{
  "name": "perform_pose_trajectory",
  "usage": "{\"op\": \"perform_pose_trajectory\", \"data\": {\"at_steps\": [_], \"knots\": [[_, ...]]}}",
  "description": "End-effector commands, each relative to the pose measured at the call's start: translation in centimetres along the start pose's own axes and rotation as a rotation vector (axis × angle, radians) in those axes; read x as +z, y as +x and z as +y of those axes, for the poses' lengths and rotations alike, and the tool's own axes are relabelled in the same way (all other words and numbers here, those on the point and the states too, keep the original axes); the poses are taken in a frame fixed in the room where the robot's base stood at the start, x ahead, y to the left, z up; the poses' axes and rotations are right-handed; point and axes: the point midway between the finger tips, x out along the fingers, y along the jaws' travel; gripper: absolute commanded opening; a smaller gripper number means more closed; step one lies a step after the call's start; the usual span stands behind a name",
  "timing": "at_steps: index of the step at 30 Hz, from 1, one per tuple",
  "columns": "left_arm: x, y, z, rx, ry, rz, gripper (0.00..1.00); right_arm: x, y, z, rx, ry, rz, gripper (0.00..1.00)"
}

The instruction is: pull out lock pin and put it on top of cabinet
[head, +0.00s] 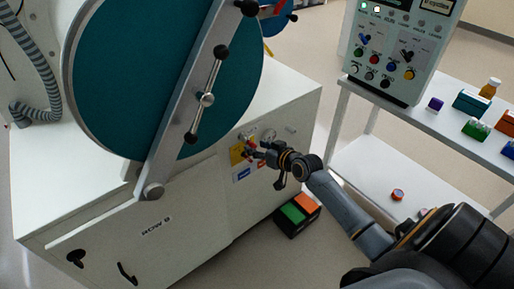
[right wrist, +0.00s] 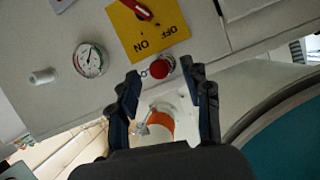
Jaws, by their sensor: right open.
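A red round knob (right wrist: 161,67) with a small ring beside it, which looks like the lock pin, sits at the front panel beside the yellow ON/OFF plate. My right gripper (right wrist: 160,82) is open and empty, its fingertips on either side of the knob; I cannot tell whether they touch it. In the head view the right gripper (head: 257,150) is close to the panel and hides part of it. The white cabinet (head: 195,215) has a bare strip of top surface (head: 288,85) right of the teal round door. My left gripper is not in view.
The teal door (head: 125,75) with its metal bar (head: 190,95) stands left of my right arm. A yellow plate (right wrist: 148,28) with a red switch and a gauge (right wrist: 90,60) are near the knob. A green and orange box (head: 297,214) lies on the floor; a white shelf (head: 410,115) stands right.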

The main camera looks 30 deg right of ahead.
Motion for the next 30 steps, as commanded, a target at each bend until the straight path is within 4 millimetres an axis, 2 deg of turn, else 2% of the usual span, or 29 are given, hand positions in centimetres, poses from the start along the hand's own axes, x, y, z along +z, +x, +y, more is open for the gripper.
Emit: {"op": "perform_pose_trajectory", "data": {"at_steps": [3,11,12,19,21,22,24,25,30], "knots": [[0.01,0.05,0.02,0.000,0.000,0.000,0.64,-0.04,0.65,0.00,0.000,0.001,0.001,0.49],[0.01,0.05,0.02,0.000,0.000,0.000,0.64,-0.04,0.77,-0.02,0.000,0.000,0.001,0.49],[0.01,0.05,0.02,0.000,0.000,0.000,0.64,-0.03,0.76,-0.02,0.000,0.000,0.001,0.47],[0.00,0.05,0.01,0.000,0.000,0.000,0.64,-0.03,0.74,-0.01,0.000,0.000,0.001,0.00],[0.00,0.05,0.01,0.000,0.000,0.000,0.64,-0.02,0.74,-0.01,0.000,0.000,0.001,0.00],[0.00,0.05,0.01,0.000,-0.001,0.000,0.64,-0.02,0.74,-0.01,0.000,0.000,0.001,0.17],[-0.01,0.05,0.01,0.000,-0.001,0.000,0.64,-0.02,0.74,-0.01,0.000,0.000,0.000,0.03],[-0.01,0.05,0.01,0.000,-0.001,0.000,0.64,-0.02,0.74,-0.01,0.000,0.000,0.000,0.00],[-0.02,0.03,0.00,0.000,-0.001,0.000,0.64,-0.03,0.70,0.00,0.000,0.000,0.001,0.00]]}}
